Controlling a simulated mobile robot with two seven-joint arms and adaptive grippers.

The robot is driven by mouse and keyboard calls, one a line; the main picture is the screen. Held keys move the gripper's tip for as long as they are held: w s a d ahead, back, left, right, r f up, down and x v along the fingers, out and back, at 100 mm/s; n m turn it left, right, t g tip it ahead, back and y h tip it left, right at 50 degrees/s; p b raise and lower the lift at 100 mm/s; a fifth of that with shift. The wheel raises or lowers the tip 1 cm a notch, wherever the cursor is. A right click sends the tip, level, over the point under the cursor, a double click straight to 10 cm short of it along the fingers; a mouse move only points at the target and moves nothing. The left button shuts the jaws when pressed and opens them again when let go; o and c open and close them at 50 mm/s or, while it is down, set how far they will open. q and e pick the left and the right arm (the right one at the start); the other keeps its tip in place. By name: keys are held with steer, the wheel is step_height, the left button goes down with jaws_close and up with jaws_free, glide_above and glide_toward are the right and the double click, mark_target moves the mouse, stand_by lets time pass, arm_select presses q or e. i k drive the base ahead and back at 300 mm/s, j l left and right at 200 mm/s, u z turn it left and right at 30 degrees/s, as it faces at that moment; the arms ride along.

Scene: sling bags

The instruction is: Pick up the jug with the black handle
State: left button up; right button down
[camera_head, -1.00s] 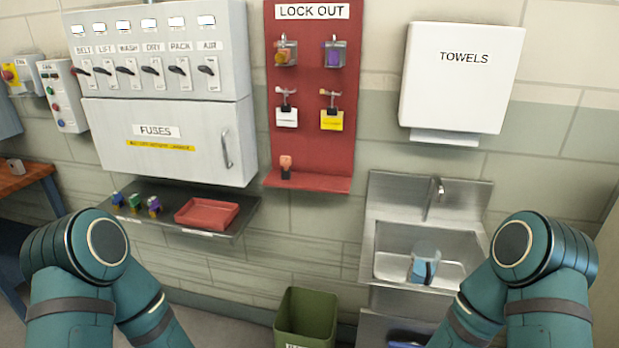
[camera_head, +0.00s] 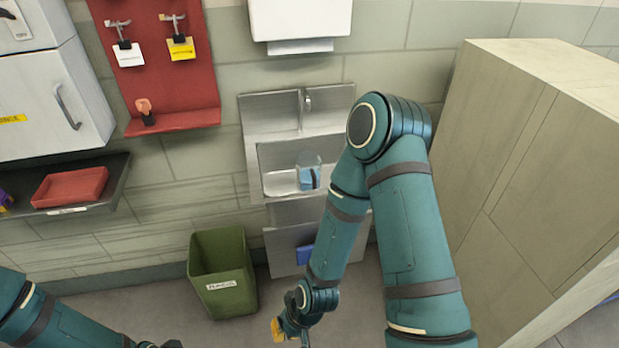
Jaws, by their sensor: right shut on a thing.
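The jug (camera_head: 307,172) is a small clear-blue vessel with a dark handle strip on its front, standing upright in the sink basin. My right gripper (camera_head: 284,331) is low, at the bottom edge of the view, well below and apart from the jug. It is shut on a small yellow-orange thing (camera_head: 277,330), which is too small and partly cut off to name. My left forearm (camera_head: 50,318) shows at the bottom left; its gripper fingers are out of view.
The steel sink (camera_head: 262,172) is on the wall, with its tap above the basin. A green bin (camera_head: 222,272) stands on the floor left of my right gripper. A large tan cabinet (camera_head: 530,150) stands at the right. A red tray (camera_head: 70,187) lies on a shelf at the left.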

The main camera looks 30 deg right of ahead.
mark_target(308, 164)
steer(key=i+l+z, duration=0.1)
steer(key=l+z, duration=0.3)
steer(key=i+l+z, duration=0.15)
steer(key=z, duration=0.3)
